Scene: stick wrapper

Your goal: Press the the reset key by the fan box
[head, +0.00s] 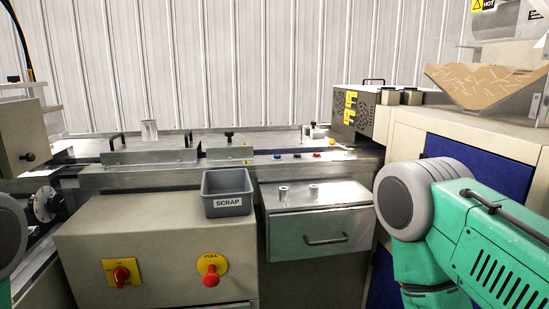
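The fan box (356,112), dark with round fan grilles and yellow labels, stands at the back right of the machine top in the head view. A yellow knob (331,139) sits close to the box's lower left. No lettering is legible, so I cannot tell which one is the reset key. Neither gripper shows; only my green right arm at the right and a grey part of my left arm at the left edge are visible.
A grey SCRAP bin (228,205) sits on the beige cabinet (160,225), which carries a red rotary switch (122,276) and a red PULL knob (211,278). A metal drawer box (318,225) with two pegs stands below the keys. A tray of sticks (485,82) is at upper right.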

